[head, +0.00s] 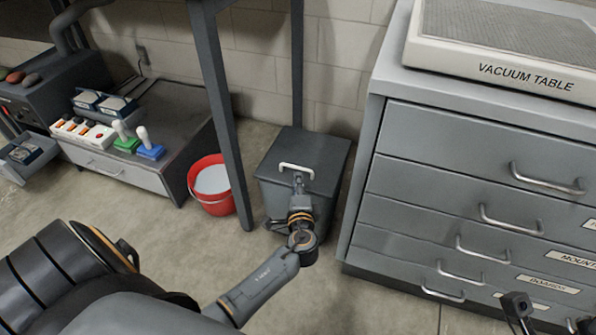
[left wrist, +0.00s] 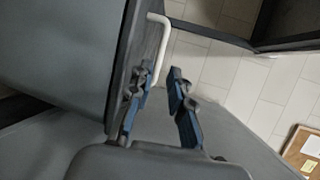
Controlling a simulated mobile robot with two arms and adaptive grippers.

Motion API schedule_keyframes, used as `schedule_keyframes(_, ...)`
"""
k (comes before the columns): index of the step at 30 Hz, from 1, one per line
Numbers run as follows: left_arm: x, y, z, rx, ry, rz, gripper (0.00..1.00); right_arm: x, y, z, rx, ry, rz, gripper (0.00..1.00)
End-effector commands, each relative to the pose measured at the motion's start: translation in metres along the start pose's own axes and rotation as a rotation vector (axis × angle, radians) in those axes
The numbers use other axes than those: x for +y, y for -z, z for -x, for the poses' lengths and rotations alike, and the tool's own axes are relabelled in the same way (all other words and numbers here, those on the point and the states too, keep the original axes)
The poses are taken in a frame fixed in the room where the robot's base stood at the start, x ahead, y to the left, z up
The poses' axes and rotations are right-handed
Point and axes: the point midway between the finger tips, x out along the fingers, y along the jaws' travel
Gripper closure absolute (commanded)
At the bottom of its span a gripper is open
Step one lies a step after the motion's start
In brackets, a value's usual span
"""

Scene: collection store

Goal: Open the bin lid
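The grey bin (head: 267,196) stands on the floor between a dark post and the drawer cabinet. Its lid (head: 325,150) lies shut on top, with a pale bar handle (head: 297,168). My left gripper (head: 299,182) is at the handle, in front of it. In the left wrist view, the left gripper (left wrist: 160,85) is open, its two fingers apart, and the white handle (left wrist: 162,50) shows just beyond the fingertips. Whether a finger touches the handle I cannot tell. My right gripper (head: 552,313) shows only its fingertips at the bottom right, spread apart and seemingly empty.
A grey drawer cabinet (head: 470,150) with a vacuum table (head: 500,45) on top stands close right of the bin. A dark post (head: 222,115) and a red bucket (head: 211,187) are on the left. Open floor (head: 180,250) lies in front.

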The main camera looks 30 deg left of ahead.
Motion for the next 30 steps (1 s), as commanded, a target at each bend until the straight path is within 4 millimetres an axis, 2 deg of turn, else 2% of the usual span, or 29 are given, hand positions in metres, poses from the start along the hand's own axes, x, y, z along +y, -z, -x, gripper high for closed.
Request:
schedule_keyframes(1,0.002,0.001,-0.013,0.001,0.003,0.0,0.8,0.0,-0.002,0.007,-0.001,0.0,0.0,0.6)
schedule_keyframes(6,0.003,0.001,-0.046,0.001,0.001,-0.001,0.8,0.0,-0.004,0.015,0.001,0.001,0.0,0.6)
schedule_keyframes(12,0.002,0.001,-0.07,0.001,-0.001,-0.001,0.8,0.0,-0.006,0.014,0.017,0.011,0.002,0.6)
schedule_keyframes(24,0.001,0.001,-0.076,0.002,-0.002,0.0,0.8,0.0,-0.005,0.007,0.035,0.016,0.004,0.6)
schedule_keyframes(27,0.001,0.001,-0.076,0.002,-0.002,0.0,1.0,0.0,-0.005,0.007,0.035,0.015,0.004,0.6)
schedule_keyframes(30,0.001,0.001,-0.076,0.002,-0.002,0.0,1.0,0.0,-0.005,0.007,0.035,0.015,0.004,0.6)
